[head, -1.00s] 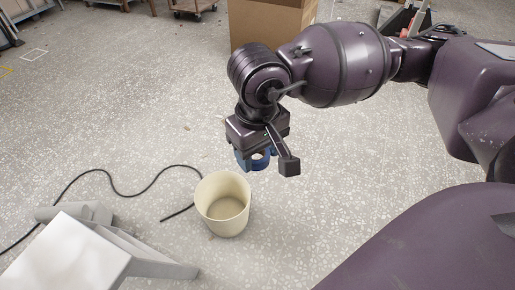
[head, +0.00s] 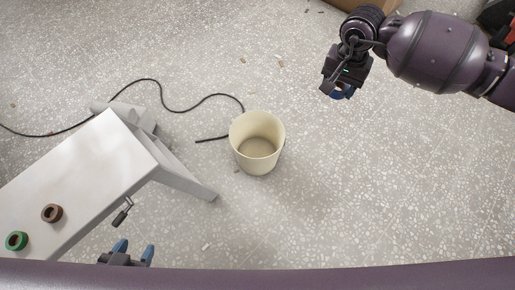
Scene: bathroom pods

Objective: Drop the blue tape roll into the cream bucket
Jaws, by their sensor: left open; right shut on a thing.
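The cream bucket (head: 244,150) stands upright on the floor near the middle of the head view, and its inside looks empty. My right gripper (head: 340,94) is at the upper right of the bucket, apart from it. It is shut on the blue tape roll (head: 348,93), which is small and partly hidden by the gripper. My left gripper (head: 133,252) is open and empty at the bottom left, with only its blue fingertips and part of its body in view.
A grey-white bench (head: 95,165) stands at the left, with a brown tape roll (head: 52,213) and a green tape roll (head: 17,241) on it. A black cable (head: 180,103) lies behind the bucket. A cardboard box (head: 345,4) is at the top edge. Floor right of the bucket is clear.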

